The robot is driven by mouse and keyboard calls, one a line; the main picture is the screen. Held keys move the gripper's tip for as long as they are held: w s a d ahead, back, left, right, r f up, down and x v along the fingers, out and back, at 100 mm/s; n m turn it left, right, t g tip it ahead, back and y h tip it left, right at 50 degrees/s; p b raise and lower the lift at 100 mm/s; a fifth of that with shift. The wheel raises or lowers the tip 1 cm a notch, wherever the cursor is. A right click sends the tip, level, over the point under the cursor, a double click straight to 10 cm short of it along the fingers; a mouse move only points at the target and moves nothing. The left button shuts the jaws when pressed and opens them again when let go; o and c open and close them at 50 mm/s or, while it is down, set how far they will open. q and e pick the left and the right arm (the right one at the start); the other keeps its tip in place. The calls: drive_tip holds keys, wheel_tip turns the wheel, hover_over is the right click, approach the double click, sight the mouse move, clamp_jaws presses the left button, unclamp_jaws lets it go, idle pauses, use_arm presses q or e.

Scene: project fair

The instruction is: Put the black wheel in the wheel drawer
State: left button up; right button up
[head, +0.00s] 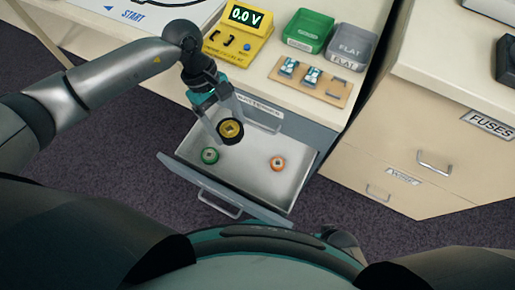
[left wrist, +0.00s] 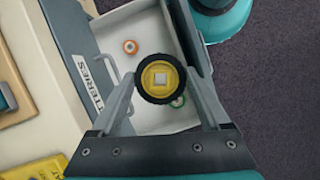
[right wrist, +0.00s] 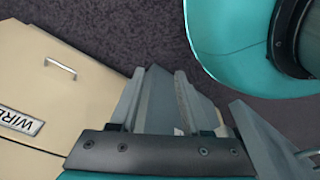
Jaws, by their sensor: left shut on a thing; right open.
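The wheel also shows between the left fingers in the left wrist view (left wrist: 160,79). A green-rimmed wheel (head: 209,155) and an orange-rimmed wheel (head: 277,163) lie apart on the drawer's floor. My right gripper (right wrist: 168,75) is open and empty, low above the dark carpet.
The bench top holds a yellow voltage meter (head: 238,33), a green box (head: 308,31), a grey box marked FLAT (head: 349,46) and a wooden board (head: 310,80). At right stands a cabinet with drawers marked FUSES (head: 488,124) and WIRE (head: 402,177).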

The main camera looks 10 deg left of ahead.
use_arm(q)
wheel_tip(320, 180, down, 5)
drive_tip(key=w+n+t+b, duration=0.1)
drive_tip(key=n+t+b, duration=0.1)
drive_tip(key=n+b, duration=0.25)
drive_tip(key=b, duration=0.2)
hover_over(246, 165)
drive_tip(key=a, duration=0.2)
wheel_tip(246, 165, down, 9)
drive_tip(key=shift+h, duration=0.3)
drive_tip(key=f+b, duration=0.1)
drive_tip(key=f, duration=0.2)
drive_tip(key=f+b, duration=0.1)
drive_tip(key=f, duration=0.3)
drive_tip(key=shift+w+d+b, duration=0.1)
drive_tip(key=shift+d+b, duration=0.1)
drive_tip(key=shift+b, duration=0.2)
drive_tip(key=shift+f+b, duration=0.95)
drive_tip(key=shift+f, duration=1.25)
use_arm(e)
drive_tip(key=w+a+r+t, duration=0.1)
drive_tip(key=w+r, duration=0.3)
drive_tip(key=r, duration=0.4)
drive_tip(key=w+a+r+t, duration=0.1)
drive_tip(key=w+r, duration=0.4)
drive_tip(key=r, duration=0.3)
drive_tip(key=shift+w+a+r+t+y, duration=0.15)
drive_tip(key=shift+a+r+t+y, duration=0.15)
drive_tip(key=shift+a+r+t, duration=0.1)
